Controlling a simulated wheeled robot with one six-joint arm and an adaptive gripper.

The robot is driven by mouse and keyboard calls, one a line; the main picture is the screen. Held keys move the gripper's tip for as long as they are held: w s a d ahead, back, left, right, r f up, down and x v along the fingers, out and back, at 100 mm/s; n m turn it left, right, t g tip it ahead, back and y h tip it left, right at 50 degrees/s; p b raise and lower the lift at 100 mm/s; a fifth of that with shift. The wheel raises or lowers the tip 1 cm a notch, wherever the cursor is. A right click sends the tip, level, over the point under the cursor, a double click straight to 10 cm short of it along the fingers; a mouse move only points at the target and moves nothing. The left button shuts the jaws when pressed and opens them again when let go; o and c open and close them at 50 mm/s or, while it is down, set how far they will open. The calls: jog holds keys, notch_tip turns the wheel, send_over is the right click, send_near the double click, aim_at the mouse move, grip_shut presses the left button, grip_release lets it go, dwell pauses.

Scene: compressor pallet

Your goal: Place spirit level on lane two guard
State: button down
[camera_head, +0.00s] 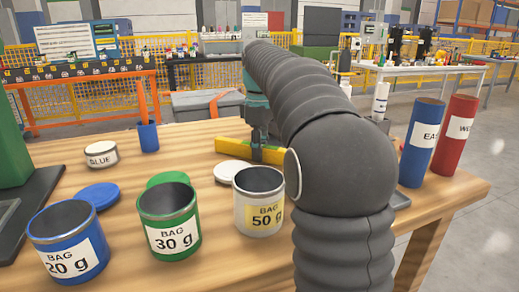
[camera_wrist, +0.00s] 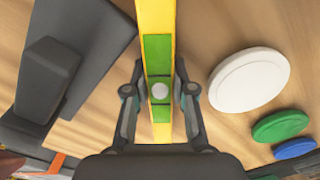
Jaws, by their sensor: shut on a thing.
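The spirit level (camera_head: 228,147) is a long yellow bar at the far side of the wooden table, partly hidden by my arm. In the wrist view the spirit level (camera_wrist: 158,25) runs upright through the picture, with green panels and a round pale vial. My gripper (camera_head: 258,148) points down over it. In the wrist view my gripper (camera_wrist: 160,95) has one finger on each side of the bar, shut on its middle. I cannot tell whether the bar touches the tabletop. No thing is clearly marked as the lane two guard.
Blue (camera_head: 68,243), green (camera_head: 170,222) and white (camera_head: 258,201) bag tins stand open in front, with lids behind them. A glue tin (camera_head: 102,154) and blue cup (camera_head: 148,137) stand left. Blue (camera_head: 421,143) and red (camera_head: 455,135) cylinders stand right. An orange-framed stand (camera_head: 80,85) is behind.

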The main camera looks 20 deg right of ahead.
jog(key=c, duration=1)
grip_release()
notch_tip(320, 180, up, 12)
jog(key=shift+f+p, duration=0.1)
jog(key=shift+p, duration=0.8)
jog(key=shift+c, duration=1)
jog(key=f+b, duration=0.1)
jog(key=f, duration=0.3)
jog(key=f+b, duration=0.1)
jog(key=f, duration=0.2)
jog(key=f+b, duration=0.1)
jog(key=f, duration=0.3)
jog(key=shift+s+d+f, duration=0.3)
jog(key=shift+f, duration=0.05)
